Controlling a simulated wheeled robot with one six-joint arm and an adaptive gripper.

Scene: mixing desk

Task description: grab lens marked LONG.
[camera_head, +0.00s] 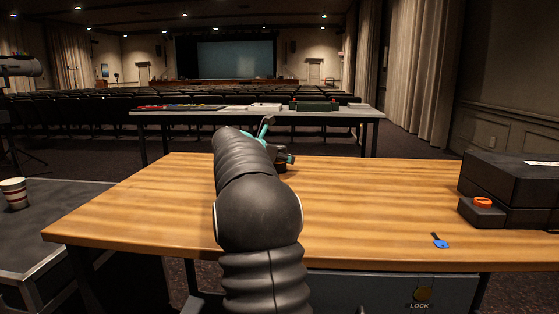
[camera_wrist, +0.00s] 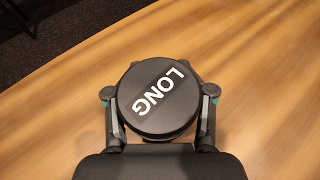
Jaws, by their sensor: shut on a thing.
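The lens (camera_wrist: 157,93) is a black round cylinder with LONG in white letters on its top. It stands on the wooden desk as far as the wrist view shows; I cannot tell if it touches the wood. My gripper (camera_wrist: 158,112) is shut on the lens, with one finger on each side of it. In the head view, my arm hides most of the gripper (camera_head: 282,158) and the lens, which sit near the far edge of the desk.
The wooden desk (camera_head: 365,200) is mostly clear. A black case (camera_head: 515,185) with an orange knob stands at the right, and a blue key (camera_head: 440,241) lies near the front edge. A striped cup (camera_head: 14,193) stands on a dark table at left. A long table (camera_head: 340,114) stands beyond.

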